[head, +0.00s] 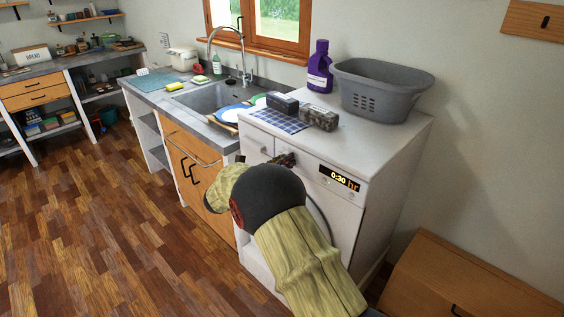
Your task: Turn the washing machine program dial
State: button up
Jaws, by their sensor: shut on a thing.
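The white washing machine (372,158) stands at the right end of the counter, with a lit display (338,178) reading "0:30 hr" on its front panel. My gripper (284,160) is at the front panel, left of the display, shut on the program dial. The gripper is small and dark in the head view, and it covers the dial, so the dial's pointer and marks cannot be read. My arm hides much of the machine's front and door.
A sink (212,97) is to the left. A wooden cabinet (470,280) is at the lower right. The wooden floor at left is clear.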

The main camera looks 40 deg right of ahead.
jog(key=m, duration=1.3)
jog(key=shift+f, duration=0.15)
dwell(0.5)
jog(key=o, duration=1.2)
jog(key=shift+a, duration=0.1)
jog(key=a, duration=0.8)
jog(key=s+a, duration=0.1)
jog(key=a, duration=0.2)
jog(key=shift+a, duration=0.4)
